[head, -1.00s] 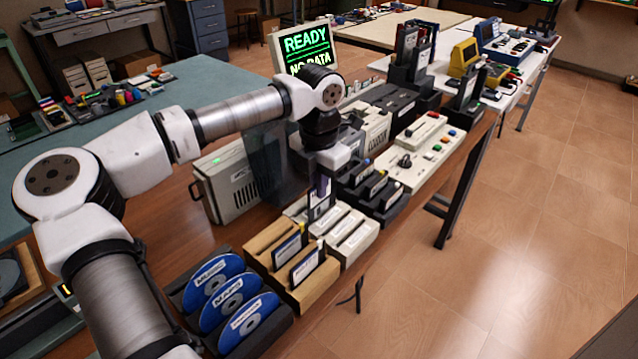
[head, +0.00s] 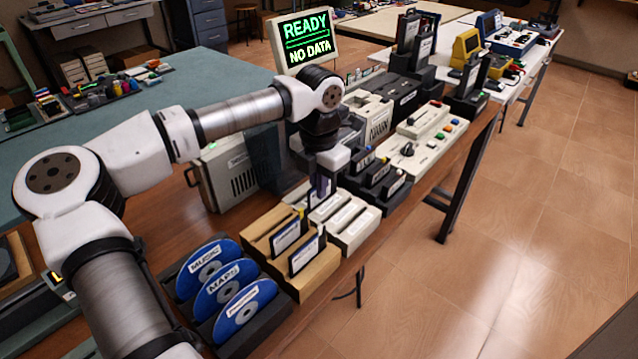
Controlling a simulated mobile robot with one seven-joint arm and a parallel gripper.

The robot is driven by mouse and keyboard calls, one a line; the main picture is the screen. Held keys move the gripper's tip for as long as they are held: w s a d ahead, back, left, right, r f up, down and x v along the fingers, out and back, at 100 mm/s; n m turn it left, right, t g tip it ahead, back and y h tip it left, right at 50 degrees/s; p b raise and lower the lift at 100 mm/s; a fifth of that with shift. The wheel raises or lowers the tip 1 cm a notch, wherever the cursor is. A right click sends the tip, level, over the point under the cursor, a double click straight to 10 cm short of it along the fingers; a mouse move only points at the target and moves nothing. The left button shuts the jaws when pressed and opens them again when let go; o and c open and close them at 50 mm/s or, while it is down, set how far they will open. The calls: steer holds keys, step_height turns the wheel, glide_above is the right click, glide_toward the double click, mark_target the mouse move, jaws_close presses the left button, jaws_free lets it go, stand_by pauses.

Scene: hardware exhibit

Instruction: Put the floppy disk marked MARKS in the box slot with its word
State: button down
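My gripper (head: 321,188) points down over the rear of a cream box with slots (head: 352,236). Its fingers are small and dark here, and I cannot tell whether they are open, shut or holding a disk. Two dark floppy disks with white labels stand in a wooden slotted box (head: 318,277) just left of the cream box: a rear disk (head: 286,236) and a front disk (head: 305,253). Their words are too small to read, so I cannot tell which disk is marked MARKS. Any words on the box slots are not legible either.
A black rack of blue discs (head: 228,284) stands at the front left. A black slotted holder with labelled cartridges (head: 374,184) is right of my gripper. Behind stand a beige computer case (head: 232,172) and a monitor (head: 305,42) reading READY, NO DATA. A control panel (head: 424,138) lies farther right.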

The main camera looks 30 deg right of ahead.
steer(key=c, duration=1.6)
jaws_free()
steer(key=shift+r+p, duration=2.35)
steer(key=shift+r, duration=1.7)
